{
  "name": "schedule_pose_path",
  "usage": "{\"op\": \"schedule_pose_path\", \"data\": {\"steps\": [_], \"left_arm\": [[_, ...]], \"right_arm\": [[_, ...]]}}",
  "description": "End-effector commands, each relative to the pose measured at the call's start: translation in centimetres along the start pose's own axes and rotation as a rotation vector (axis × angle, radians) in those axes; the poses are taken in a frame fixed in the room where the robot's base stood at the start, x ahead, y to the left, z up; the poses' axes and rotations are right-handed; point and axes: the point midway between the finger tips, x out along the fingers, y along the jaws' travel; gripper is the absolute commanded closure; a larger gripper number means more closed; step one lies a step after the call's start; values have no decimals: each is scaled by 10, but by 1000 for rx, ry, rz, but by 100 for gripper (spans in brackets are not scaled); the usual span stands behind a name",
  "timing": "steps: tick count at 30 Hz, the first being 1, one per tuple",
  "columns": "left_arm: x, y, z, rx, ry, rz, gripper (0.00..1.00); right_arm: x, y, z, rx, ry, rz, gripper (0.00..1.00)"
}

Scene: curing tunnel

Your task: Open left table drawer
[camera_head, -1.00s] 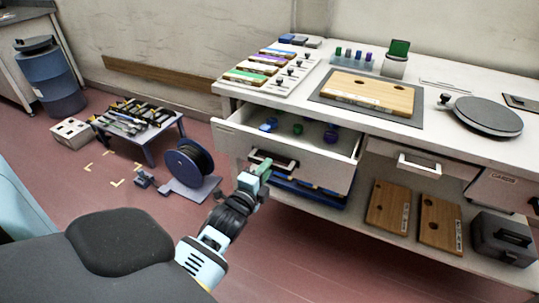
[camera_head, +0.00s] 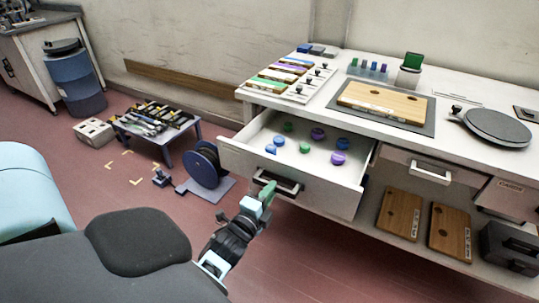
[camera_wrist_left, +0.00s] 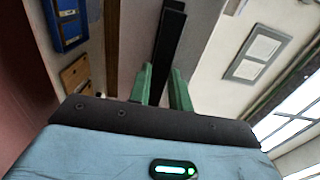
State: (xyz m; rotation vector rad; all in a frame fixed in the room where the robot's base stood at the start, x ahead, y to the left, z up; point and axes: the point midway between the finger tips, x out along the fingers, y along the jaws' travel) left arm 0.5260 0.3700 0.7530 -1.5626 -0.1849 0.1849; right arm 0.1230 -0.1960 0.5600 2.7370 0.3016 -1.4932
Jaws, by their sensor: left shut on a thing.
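The left table drawer (camera_head: 240,157) is white and stands well out from under the table top in the head view. Blue, green and purple round pieces lie on its floor. Its handle (camera_head: 289,186) is on the front panel. My left gripper (camera_head: 267,191) has green fingers and is at the left part of this handle. In the left wrist view, the fingers of the gripper (camera_wrist_left: 160,88) are on either side of the dark handle bar (camera_wrist_left: 169,40), shut on it. My right gripper is not in view.
A middle drawer (camera_head: 430,170) is shut to the right. Wooden boards (camera_head: 400,213) and a grey case (camera_head: 510,245) are on the lower shelf. A cable reel (camera_head: 205,165) and a low tool table (camera_head: 160,125) stand at left. Red floor is free before the drawer.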

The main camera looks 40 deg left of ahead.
Motion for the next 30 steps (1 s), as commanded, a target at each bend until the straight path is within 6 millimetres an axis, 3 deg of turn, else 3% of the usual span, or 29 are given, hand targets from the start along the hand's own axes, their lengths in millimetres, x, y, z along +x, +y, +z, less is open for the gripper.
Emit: {"op": "schedule_pose_path", "data": {"steps": [1, 2, 6, 17, 30], "left_arm": [[0, 0, 0, 0, -1, 0, 100], [0, 0, 0, 0, -1, 0, 76], [0, 0, 0, 0, 0, 0, 58], [-4, 0, 0, 0, 0, 1, 58], [-65, 1, 0, 0, -1, 2, 58]], "right_arm": [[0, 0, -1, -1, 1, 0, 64], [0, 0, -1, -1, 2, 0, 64], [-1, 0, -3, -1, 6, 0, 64], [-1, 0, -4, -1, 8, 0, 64], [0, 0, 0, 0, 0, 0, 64]]}}
